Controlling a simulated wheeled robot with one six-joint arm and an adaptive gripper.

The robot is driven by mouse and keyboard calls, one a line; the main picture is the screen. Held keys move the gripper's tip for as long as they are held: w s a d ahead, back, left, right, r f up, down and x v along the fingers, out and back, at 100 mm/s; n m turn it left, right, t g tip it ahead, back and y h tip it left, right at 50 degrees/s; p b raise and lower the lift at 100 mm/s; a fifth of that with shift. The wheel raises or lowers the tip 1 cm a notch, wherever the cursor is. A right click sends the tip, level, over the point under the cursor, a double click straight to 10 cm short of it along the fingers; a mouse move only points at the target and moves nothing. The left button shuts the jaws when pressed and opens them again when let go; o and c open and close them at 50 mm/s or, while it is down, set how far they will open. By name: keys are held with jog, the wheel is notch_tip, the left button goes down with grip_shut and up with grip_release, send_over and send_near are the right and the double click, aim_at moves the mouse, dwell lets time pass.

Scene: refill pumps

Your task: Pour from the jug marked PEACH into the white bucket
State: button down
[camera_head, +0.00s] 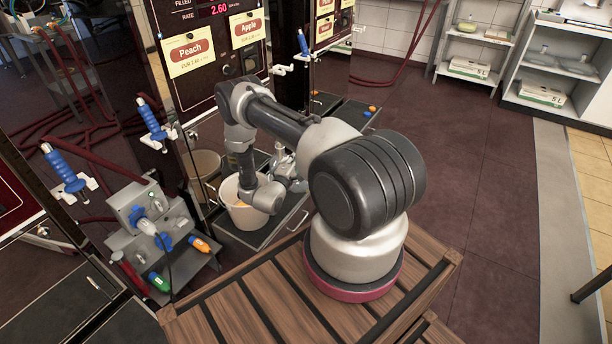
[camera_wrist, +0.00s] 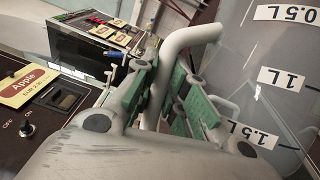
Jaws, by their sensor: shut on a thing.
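The white bucket (camera_head: 239,216) stands on a dark tray below the pump panel in the head view. A small orange-yellow patch shows inside it; I cannot tell its level. My gripper (camera_head: 287,172) is over and beside the bucket's right side, partly hidden by my arm. In the wrist view, the green-padded fingers of my gripper (camera_wrist: 172,85) are shut on the grey tubular handle (camera_wrist: 190,38) of a clear jug (camera_wrist: 243,75). The jug carries 0.5 L, 1 L and 1.5 L labels. No PEACH mark shows on it, and its spout is hidden.
The pump panel has a Peach label (camera_head: 190,51), an Apple label (camera_head: 246,29) and a red display (camera_head: 219,9). Blue-handled taps (camera_head: 151,119) jut out above. Open floor (camera_head: 480,170) lies to the right.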

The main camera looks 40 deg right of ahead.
jog(key=shift+s+d+f+m, duration=0.35)
jog(key=shift+d+f+m, duration=0.05)
jog(key=shift+f, duration=0.1)
jog(key=m, duration=0.1)
jog(key=d+f+m+y, duration=0.1)
jog(key=m, duration=0.1)
jog(key=s+f+m+g+y, duration=0.1)
jog(key=m, duration=0.1)
jog(key=shift+d, duration=0.15)
jog(key=m+y, duration=0.1)
jog(key=m, duration=0.1)
jog(key=s+d+f+m+y, duration=0.1)
jog(key=shift+f+m+t, duration=0.3)
jog(key=shift+m, duration=0.1)
jog(key=shift+s+d+f+m+t+y, duration=0.15)
jog(key=shift+f+m+y, duration=0.15)
jog(key=shift+m+y, duration=0.25)
jog(key=shift+d+f+m+t+y, duration=0.15)
jog(key=shift+f+m+y, duration=0.15)
jog(key=shift+m+y, duration=0.25)
jog(key=shift+s+d+r+m+t+y, duration=0.25)
jog(key=shift+s+d+r+m, duration=0.1)
jog(key=shift+s+d+m, duration=0.25)
jog(key=shift+s+d+r+m+t+y, duration=0.15)
jog(key=shift+s+d+r+m+y, duration=0.25)
jog(key=shift+d, duration=0.25)
jog(key=shift+s+d+r+m+t+y, duration=0.2)
jog(key=shift+s+d+r+m, duration=0.1)
jog(key=shift+s+d+m, duration=0.35)
